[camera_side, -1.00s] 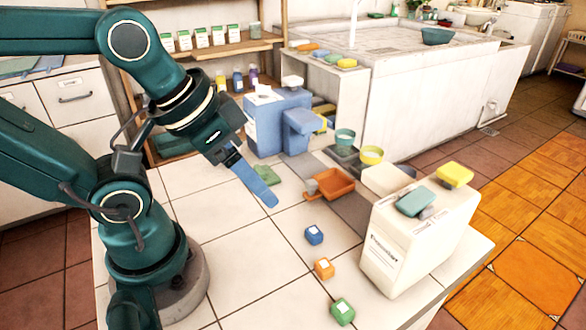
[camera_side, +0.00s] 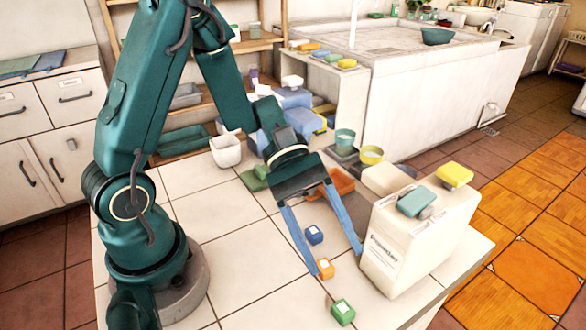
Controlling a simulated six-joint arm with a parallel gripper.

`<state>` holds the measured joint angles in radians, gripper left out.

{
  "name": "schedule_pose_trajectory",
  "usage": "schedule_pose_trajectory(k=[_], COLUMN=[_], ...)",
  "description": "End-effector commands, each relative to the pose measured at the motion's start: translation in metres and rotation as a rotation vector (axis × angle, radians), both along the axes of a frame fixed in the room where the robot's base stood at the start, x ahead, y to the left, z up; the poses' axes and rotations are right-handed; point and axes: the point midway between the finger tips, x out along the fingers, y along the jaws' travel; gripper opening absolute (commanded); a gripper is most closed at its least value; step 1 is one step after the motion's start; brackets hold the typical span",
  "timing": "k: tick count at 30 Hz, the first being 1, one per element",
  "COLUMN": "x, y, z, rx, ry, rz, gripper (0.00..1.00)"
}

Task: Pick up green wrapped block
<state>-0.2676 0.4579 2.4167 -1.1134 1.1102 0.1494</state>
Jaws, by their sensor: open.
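The green wrapped block (camera_side: 342,311) sits on the white tiled table near its front edge, with a pale label on top. My gripper (camera_side: 337,263) is open, its two long blue fingers spread wide and pointing down toward the front of the table. The green block lies in front of the fingertips in the picture, apart from them. A blue wrapped block (camera_side: 314,235) shows between the fingers. An orange wrapped block (camera_side: 325,268) is beside the left fingertip; I cannot tell whether they touch.
A white box (camera_side: 412,245) stands close to the right finger, with a teal sponge (camera_side: 415,202) and a yellow sponge (camera_side: 455,173) on top. An orange tray (camera_side: 343,182) is partly hidden behind my gripper. A white pot (camera_side: 226,151) stands farther back. The table's left part is clear.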

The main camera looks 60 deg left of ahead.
Motion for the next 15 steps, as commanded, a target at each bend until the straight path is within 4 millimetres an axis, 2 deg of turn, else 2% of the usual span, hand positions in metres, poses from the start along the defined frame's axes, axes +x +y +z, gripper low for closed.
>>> schedule_pose_trajectory(k=[1,7,10,15], x=[0.003,0.006,0.001,-0.004], y=[0.003,0.011,0.012,0.011], z=[-0.012,-0.050,-0.061,-0.068], rx=[-0.038,-0.129,-0.148,-0.162], ry=[0.077,0.289,0.353,0.392], rz=[0.058,0.222,0.249,0.264], gripper=[0.65,0.65,0.65,0.65])
